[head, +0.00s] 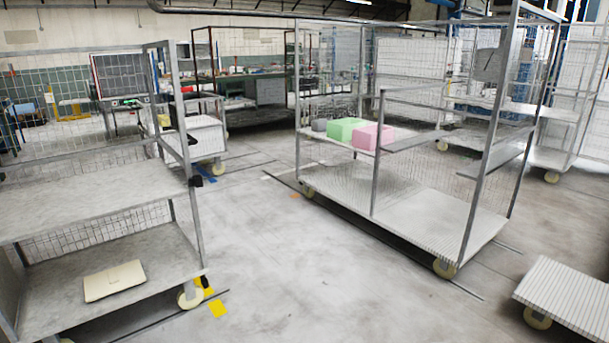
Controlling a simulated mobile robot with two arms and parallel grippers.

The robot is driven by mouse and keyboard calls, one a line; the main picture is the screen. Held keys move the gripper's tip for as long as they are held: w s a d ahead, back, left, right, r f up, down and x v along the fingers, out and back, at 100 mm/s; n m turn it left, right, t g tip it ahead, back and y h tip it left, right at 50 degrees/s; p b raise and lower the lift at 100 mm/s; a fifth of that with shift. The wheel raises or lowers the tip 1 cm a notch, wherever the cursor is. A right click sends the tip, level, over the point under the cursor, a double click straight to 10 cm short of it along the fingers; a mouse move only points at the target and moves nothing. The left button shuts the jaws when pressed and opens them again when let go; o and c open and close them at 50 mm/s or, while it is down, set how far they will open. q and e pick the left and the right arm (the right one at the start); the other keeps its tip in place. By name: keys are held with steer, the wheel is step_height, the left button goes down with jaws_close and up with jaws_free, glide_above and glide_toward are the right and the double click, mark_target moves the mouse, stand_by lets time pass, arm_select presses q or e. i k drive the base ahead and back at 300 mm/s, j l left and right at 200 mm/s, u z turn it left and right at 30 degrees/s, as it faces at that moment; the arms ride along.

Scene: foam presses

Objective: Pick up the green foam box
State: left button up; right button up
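The green foam box (344,130) sits on the upper shelf of a wire-mesh cart (335,155) right of centre, some way off across the floor. A pink foam box (372,137) stands right beside it on the right and partly covers it. A dark grey box (319,125) stands at its left. Neither of my grippers shows in the head view.
A nearer cart (90,195) stands at the left, with a cream flat box (114,281) on its lower shelf. A low platform cart (570,295) is at the bottom right. The floor (290,270) between them is clear.

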mark_target(341, 131)
steer(key=i, duration=5.35)
steer(key=j, duration=0.1)
